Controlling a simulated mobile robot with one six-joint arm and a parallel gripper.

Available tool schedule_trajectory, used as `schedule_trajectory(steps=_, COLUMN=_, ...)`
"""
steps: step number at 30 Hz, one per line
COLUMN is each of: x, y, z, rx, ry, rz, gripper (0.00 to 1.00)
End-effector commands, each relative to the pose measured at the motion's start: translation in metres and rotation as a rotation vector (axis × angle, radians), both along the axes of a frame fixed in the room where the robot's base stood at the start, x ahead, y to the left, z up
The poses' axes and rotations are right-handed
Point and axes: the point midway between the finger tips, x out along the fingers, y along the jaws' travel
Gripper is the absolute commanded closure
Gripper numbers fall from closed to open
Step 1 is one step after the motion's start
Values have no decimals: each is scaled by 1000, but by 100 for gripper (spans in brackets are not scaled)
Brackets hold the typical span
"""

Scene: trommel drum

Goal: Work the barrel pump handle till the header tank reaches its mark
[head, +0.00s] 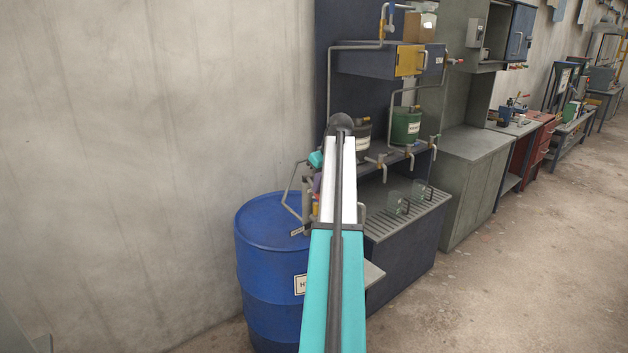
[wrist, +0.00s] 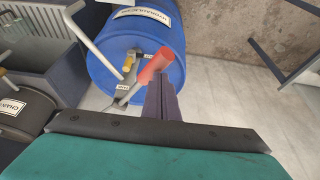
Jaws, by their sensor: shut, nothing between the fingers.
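A blue barrel (head: 270,250) stands against the wall, left of my arm; it also shows in the wrist view (wrist: 112,65) with a hydraulic label. A grey pump sits on its top, with a lever handle ending in a red grip (wrist: 156,65). My gripper (wrist: 163,95) has its purple fingers shut and empty, tips overlapping the lower end of the red grip in the wrist view; I cannot tell if they touch. In the head view my arm hides most of the pump and gripper. I cannot tell for certain which vessel is the header tank, and no level mark is readable.
Glass jugs (head: 398,202) stand on a slatted drain shelf (head: 408,222). Grey cabinets (head: 470,190) follow to the right. The floor (head: 540,270) in front is clear.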

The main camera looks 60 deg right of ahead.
Motion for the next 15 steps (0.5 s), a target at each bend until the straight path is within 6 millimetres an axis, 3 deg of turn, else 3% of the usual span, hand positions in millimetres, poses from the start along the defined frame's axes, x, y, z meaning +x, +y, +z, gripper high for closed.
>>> schedule_trajectory(steps=15, x=0, y=0, z=36, rx=-1, ry=0, rz=0, gripper=100)
